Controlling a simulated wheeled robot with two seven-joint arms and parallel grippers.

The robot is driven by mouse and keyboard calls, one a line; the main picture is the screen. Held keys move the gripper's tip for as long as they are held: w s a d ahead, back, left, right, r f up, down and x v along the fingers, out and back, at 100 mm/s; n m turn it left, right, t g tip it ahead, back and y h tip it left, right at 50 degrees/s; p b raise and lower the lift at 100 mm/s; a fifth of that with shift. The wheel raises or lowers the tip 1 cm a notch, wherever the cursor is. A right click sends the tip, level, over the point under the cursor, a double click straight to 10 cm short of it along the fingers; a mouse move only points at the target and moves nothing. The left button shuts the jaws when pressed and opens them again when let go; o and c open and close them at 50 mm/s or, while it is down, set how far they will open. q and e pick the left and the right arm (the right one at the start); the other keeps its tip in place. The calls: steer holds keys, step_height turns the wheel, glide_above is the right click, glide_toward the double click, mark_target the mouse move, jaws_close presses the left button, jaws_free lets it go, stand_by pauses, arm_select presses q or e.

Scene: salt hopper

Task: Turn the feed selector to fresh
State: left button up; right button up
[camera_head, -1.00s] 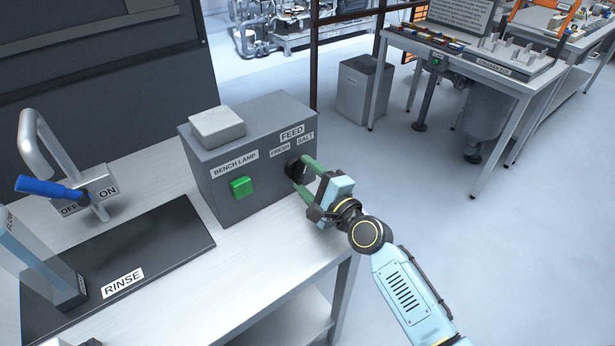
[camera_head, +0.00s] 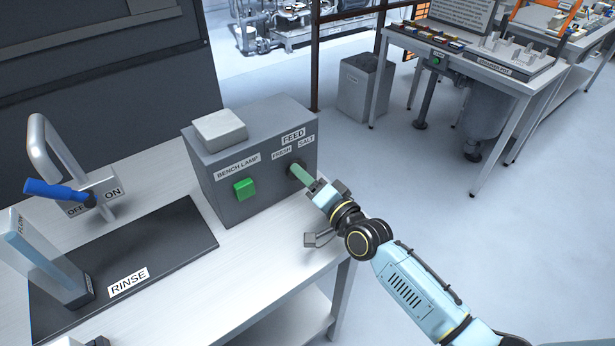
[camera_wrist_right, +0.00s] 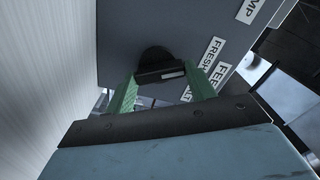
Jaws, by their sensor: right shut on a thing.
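The feed selector is a black knob on the front of the grey control box (camera_head: 255,185), under the FEED label (camera_head: 293,136), with FRESH (camera_head: 282,154) to the left and SALT (camera_head: 306,142) to the right. My right gripper (camera_head: 297,171) is at the knob and hides most of it in the head view. In the right wrist view, the black knob (camera_wrist_right: 158,72) sits between the green fingers of my right gripper (camera_wrist_right: 162,85), which is shut on it. A pale mark on the knob lies toward the label side.
A green bench lamp button (camera_head: 245,188) is left of the selector on the same box. A tap with a blue lever (camera_head: 55,190) and a dark RINSE mat (camera_head: 180,240) are farther left.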

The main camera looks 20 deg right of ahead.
steer(key=shift+n, duration=0.5)
steer(key=o, duration=1)
steer(key=p+v, duration=0.1)
steer(key=v, duration=1.2)
steer(key=shift+s, duration=0.2)
